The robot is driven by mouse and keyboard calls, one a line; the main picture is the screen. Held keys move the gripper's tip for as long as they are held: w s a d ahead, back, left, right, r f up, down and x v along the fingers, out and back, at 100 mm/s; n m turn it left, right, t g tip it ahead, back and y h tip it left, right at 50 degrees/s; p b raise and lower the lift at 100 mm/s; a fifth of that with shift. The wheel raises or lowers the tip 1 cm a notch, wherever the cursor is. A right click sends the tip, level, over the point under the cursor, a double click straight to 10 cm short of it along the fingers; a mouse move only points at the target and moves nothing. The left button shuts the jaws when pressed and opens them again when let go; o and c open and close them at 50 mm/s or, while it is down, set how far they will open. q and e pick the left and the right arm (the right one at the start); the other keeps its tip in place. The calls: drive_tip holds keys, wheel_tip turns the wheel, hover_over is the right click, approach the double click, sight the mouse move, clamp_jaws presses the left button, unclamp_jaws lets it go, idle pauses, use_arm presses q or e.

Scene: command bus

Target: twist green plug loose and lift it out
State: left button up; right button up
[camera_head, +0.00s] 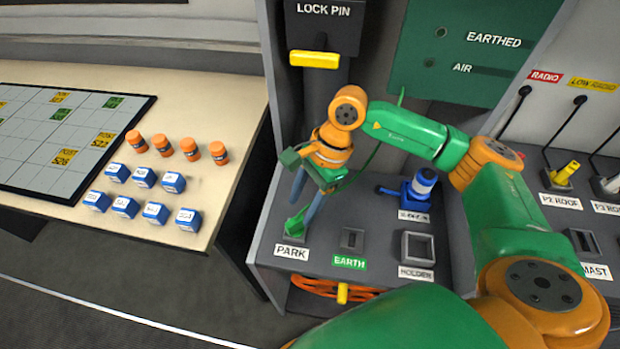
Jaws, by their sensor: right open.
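The green plug (295,223) sits at the PARK position, on the left of the grey console shelf, behind the PARK label (291,252). My right gripper (301,214) points down over it, with its two grey-blue fingers apart on either side of the plug's upper part. The jaws are open; whether a finger touches the plug cannot be told. The gripper's body hides what lies directly behind it. My left gripper is not in view.
To the right are the EARTH slot (352,239), the HOLDER socket (417,247) and a blue-and-white plug (422,184). A yellow lock pin (315,59) is above. A table (222,108) at left holds orange cylinders and blue blocks.

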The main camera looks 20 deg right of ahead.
sight(296, 221)
drive_tip(key=a+f, duration=0.1)
drive_tip(key=s+a+f, duration=0.1)
drive_tip(key=f, duration=0.1)
drive_tip(key=shift+s+a+f+p, duration=0.1)
drive_tip(key=shift+a+f+p, duration=0.1)
drive_tip(key=shift+f+p, duration=0.15)
drive_tip(key=shift+w+f, duration=0.2)
drive_tip(key=shift+f, duration=0.2)
drive_tip(key=shift+s, duration=0.1)
clamp_jaws()
drive_tip(key=shift+f+n+b, duration=0.15)
drive_tip(key=shift+n+b, duration=0.15)
drive_tip(key=shift+b, duration=0.25)
drive_tip(key=n+g+b, duration=0.1)
drive_tip(key=n+b, duration=0.1)
drive_tip(key=b, duration=0.1)
drive_tip(key=shift+n+h, duration=0.3)
drive_tip(key=shift+n, duration=0.1)
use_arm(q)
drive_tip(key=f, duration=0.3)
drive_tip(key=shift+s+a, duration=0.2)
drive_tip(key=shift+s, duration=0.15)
use_arm(e)
drive_tip(key=shift+r+n, duration=0.2)
drive_tip(key=shift+n, duration=0.1)
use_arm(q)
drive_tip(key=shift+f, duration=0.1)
